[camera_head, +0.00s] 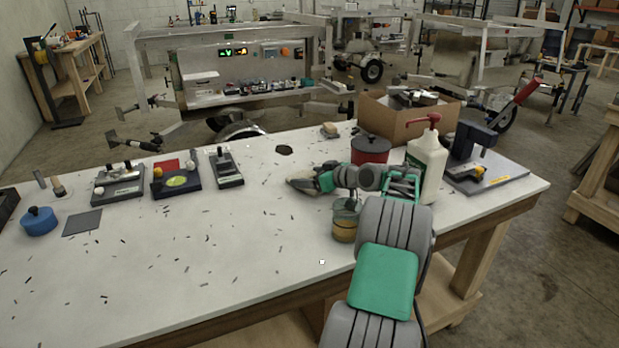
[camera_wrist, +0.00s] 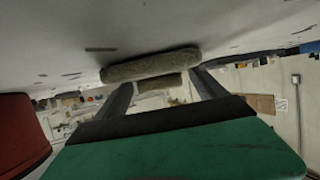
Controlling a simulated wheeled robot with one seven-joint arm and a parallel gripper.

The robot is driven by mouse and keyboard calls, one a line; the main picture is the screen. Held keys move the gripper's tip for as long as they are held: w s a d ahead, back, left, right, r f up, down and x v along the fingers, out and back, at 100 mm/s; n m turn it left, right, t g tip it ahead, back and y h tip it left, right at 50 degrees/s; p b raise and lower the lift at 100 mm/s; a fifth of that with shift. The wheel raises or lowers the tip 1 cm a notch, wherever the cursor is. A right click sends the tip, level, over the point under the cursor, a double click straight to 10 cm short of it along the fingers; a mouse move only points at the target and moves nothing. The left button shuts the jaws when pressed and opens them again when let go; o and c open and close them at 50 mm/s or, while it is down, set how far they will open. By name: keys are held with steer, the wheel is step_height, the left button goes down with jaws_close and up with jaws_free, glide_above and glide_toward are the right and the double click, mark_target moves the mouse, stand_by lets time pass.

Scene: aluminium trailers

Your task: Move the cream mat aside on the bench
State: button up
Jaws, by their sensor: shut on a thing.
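My gripper (camera_head: 299,183) is low over the middle of the bench (camera_head: 240,235), reaching left from the right side. In the wrist view, my gripper (camera_wrist: 163,82) has its two dark fingers on either side of a beige-grey, rough strip, which I take to be the cream mat (camera_wrist: 150,65) seen edge-on. It is shut on it. The mat is close against the pale bench surface; I cannot tell whether it touches. In the head view the mat is small and mostly hidden at the fingertips.
Beside my arm stand a red pot (camera_head: 371,150), a white pump bottle (camera_head: 427,165) and a glass jar (camera_head: 345,222). A cardboard box (camera_head: 385,118) is behind. Trays and a blue pot (camera_head: 39,221) stand left. The bench's left-middle and front hold only small dark scraps.

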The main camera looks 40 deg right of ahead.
steer(key=shift+f, duration=0.15)
steer(key=o, duration=1.4)
steer(key=shift+o, duration=0.2)
steer(key=shift+r, duration=0.4)
steer(key=v, duration=1.2)
steer(key=shift+f, duration=0.15)
